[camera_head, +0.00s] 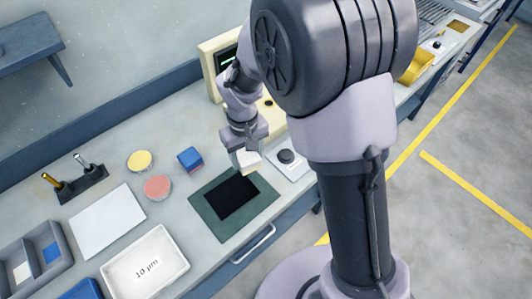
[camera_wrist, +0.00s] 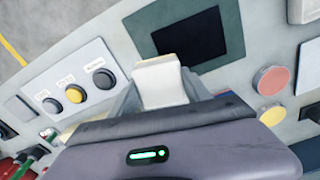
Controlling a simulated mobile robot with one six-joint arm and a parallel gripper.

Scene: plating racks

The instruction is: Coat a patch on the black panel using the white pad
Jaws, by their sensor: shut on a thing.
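The black panel (camera_head: 232,196) lies flat on a green mat (camera_head: 207,218) on the bench. It also shows in the wrist view (camera_wrist: 189,36), beyond my gripper. My gripper (camera_head: 245,152) is shut on the white pad (camera_head: 249,161). The pad also shows in the wrist view (camera_wrist: 160,82), sticking out between the fingers. In the head view the pad is above and to the upper right of the panel, near the mat's back right corner. The panel's surface looks plain black.
A blue block (camera_head: 190,159), a red disc (camera_head: 157,188) and a yellow disc (camera_head: 139,161) stand left of the mat. A white tray marked "10 µm" (camera_head: 180,265) is at the front. A control box with knobs (camera_head: 287,157) is to the right.

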